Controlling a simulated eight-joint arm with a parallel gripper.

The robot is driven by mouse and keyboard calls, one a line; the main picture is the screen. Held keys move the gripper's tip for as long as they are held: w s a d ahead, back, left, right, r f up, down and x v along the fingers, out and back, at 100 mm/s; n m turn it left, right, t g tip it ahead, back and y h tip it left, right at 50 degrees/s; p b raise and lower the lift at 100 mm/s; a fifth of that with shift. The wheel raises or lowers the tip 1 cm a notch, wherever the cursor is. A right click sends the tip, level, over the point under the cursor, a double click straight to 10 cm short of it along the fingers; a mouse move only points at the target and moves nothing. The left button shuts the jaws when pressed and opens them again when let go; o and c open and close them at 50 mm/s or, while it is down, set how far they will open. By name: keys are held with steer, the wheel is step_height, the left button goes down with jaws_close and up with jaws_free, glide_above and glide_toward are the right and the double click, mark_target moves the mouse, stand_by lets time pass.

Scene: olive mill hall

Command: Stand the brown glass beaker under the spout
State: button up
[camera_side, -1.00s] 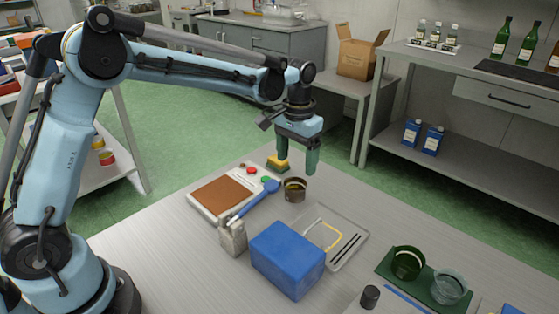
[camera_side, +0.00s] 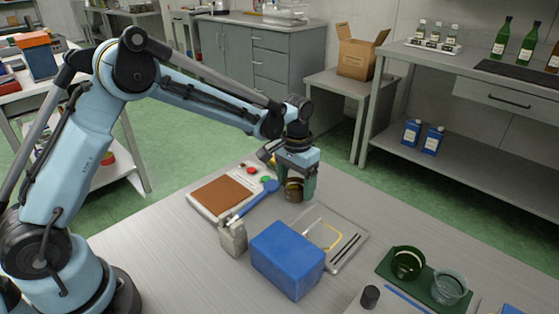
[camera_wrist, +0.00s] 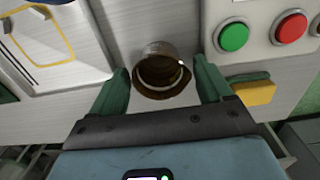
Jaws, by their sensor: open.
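The brown glass beaker (camera_side: 293,188) stands upright on the grey table beside the white panel, and it also shows in the wrist view (camera_wrist: 160,73). My gripper (camera_side: 295,192) is down over it with its green fingers on either side. In the wrist view my gripper (camera_wrist: 163,77) is open, with the beaker between the fingers and a gap on both sides. In the side view the fingers partly hide the beaker. I cannot make out a spout in either view.
A white panel (camera_side: 197,211) with a brown plate and red and green buttons lies to the left. A blue box (camera_side: 287,259), a pale block (camera_side: 232,238) and a shallow tray (camera_side: 349,245) are nearby. A green mat (camera_side: 425,288) at right holds green and clear beakers.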

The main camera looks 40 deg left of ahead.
mark_target(295, 184)
steer(key=shift+c, duration=0.4)
steer(key=c, duration=0.7)
steer(key=shift+o, duration=0.2)
steer(key=shift+r, duration=0.1)
steer(key=shift+r, duration=3.25)
